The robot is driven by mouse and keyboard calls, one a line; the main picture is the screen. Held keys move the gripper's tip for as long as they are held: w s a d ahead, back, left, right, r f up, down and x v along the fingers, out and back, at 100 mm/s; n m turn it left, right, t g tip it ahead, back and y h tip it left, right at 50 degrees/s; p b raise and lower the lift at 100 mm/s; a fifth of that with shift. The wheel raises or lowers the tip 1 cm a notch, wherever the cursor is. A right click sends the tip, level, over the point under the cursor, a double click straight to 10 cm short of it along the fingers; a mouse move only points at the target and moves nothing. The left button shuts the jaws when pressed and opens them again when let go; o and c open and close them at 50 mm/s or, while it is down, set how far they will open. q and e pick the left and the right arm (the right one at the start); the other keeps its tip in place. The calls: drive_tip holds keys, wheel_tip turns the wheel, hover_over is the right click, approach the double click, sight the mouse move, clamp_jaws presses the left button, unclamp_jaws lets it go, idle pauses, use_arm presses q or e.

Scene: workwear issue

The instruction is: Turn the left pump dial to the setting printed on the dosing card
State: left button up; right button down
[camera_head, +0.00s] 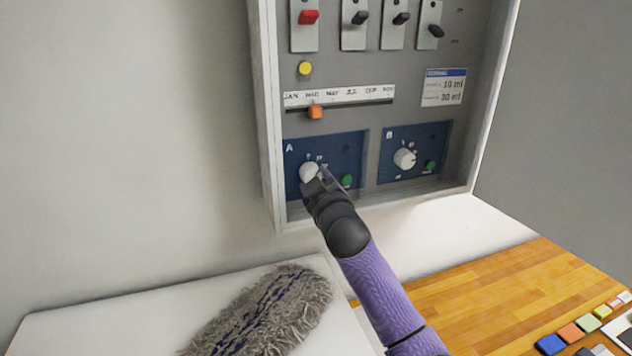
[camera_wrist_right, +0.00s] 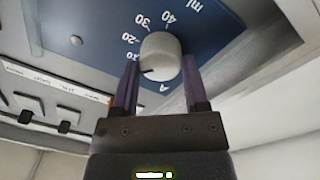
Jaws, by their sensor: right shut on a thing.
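The left pump dial (camera_head: 309,174) is a white knob on the blue panel marked A. In the right wrist view the dial (camera_wrist_right: 160,56) shows a dark pointer line on its left side, near the lowest visible number, which looks like 10; 20, 30 and 40 run around it. My right gripper (camera_head: 322,177) is shut on the dial, with one purple finger on either side of the knob in the wrist view (camera_wrist_right: 160,82). My left gripper is out of view.
The panel B dial (camera_head: 404,158) sits to the right. Green buttons (camera_head: 347,181) and (camera_head: 430,166) are beside the dials. An orange slider (camera_head: 315,111), a yellow button (camera_head: 305,68) and several switches are above. A grey fluffy duster (camera_head: 265,312) lies below.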

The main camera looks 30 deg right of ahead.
drive_tip(key=shift+c, duration=0.5)
unclamp_jaws()
drive_tip(key=b+v, duration=0.2)
drive_tip(key=v, duration=0.8)
